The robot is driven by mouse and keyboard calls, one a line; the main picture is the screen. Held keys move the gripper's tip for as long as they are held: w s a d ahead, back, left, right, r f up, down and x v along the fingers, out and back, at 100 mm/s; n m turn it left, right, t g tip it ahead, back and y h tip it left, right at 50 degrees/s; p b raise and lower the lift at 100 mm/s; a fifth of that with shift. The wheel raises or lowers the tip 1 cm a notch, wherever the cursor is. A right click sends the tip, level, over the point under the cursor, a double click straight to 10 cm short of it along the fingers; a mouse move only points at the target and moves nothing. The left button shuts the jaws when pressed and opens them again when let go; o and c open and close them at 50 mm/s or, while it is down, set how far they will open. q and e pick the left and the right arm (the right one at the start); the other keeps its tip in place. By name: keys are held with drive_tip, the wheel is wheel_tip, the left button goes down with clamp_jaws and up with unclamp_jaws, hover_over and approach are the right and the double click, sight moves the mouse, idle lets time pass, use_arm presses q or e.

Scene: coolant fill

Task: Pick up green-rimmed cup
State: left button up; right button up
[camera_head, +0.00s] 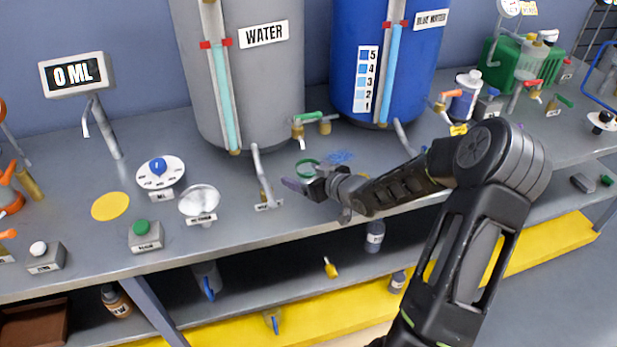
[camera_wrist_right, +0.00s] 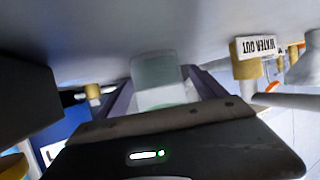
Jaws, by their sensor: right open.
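The green-rimmed cup shows in the head view as a green rim (camera_head: 307,167) on the bench, in front of the gap between the two tanks. My right gripper (camera_head: 300,184) is right by it and hides its lower part. In the right wrist view the pale, translucent cup (camera_wrist_right: 157,80) stands between the two purplish fingers of my right gripper (camera_wrist_right: 163,92). The fingers are open, and I cannot tell whether either one touches the cup. My left gripper is not in view.
A grey water tank (camera_head: 270,90) and a blue tank (camera_head: 408,70) stand behind. The water outlet pipe (camera_head: 262,175) stands close to the left of my gripper; its label (camera_wrist_right: 257,46) appears inverted in the wrist view.

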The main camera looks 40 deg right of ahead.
drive_tip(key=shift+w+f, duration=0.2)
drive_tip(key=shift+w, duration=0.25)
drive_tip(key=shift+c, duration=0.5)
drive_tip(key=c, duration=1.4)
drive_tip(key=shift+r, duration=0.1)
drive_tip(key=shift+c, duration=0.2)
wheel_tip(320, 180, up, 18)
drive_tip(key=p, duration=0.5)
